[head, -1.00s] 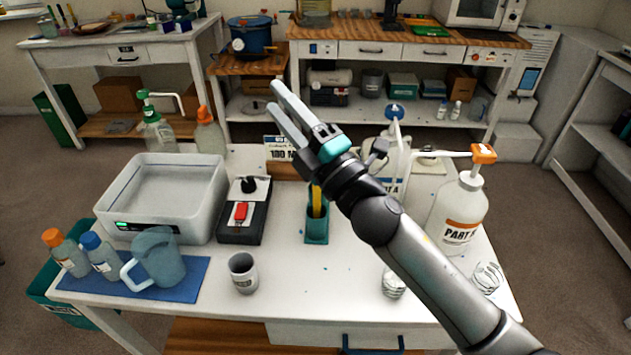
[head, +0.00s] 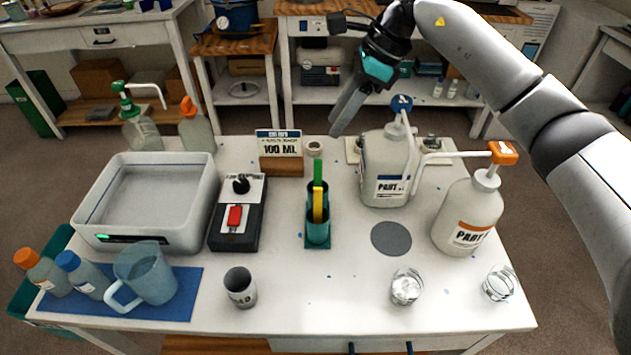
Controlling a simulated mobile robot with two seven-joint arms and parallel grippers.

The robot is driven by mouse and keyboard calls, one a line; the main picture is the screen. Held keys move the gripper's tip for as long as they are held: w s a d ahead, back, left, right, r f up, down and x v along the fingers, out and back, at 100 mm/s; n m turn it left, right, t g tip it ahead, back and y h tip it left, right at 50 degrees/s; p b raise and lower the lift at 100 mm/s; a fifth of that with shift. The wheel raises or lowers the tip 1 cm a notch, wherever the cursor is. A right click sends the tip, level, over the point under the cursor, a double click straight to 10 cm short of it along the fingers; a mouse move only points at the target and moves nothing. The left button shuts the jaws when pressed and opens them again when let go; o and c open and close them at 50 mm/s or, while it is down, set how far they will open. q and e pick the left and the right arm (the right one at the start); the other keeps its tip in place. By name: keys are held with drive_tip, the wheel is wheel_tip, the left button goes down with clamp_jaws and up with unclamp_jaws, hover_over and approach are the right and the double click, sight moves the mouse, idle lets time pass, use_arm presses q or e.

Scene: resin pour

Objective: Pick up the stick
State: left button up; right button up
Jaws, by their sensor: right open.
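A green stick (head: 317,172) and a yellow stick (head: 318,204) stand upright in a teal holder (head: 318,235) at the middle of the white table. The picture does not show which of them is the task's stick. My right gripper (head: 338,128) is above the back of the table, beyond the holder and slightly to its right. Its fingers point down, apart from the sticks. It is open and holds nothing. My left gripper is not in view.
Pump bottles (head: 384,170) (head: 468,216) stand right of the holder. A sign (head: 280,143) stands behind it, a black switch box (head: 236,228) to its left. A grey mug (head: 240,288) and glass cups (head: 405,288) are nearer. Table in front of the holder is clear.

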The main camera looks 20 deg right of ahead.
drive_tip(key=d, duration=0.1)
drive_tip(key=b, duration=0.1)
approach(318, 173)
drive_tip(key=w+a+x, duration=0.1)
drive_tip(key=x, duration=0.4)
drive_tip(key=shift+h, duration=0.4)
drive_tip(key=x, duration=0.5)
drive_tip(key=shift+s+d+f+b, duration=0.25)
drive_tip(key=shift+s+d+b, duration=0.1)
drive_tip(key=shift+d+b, duration=0.05)
drive_tip(key=shift+r, duration=0.1)
clamp_jaws()
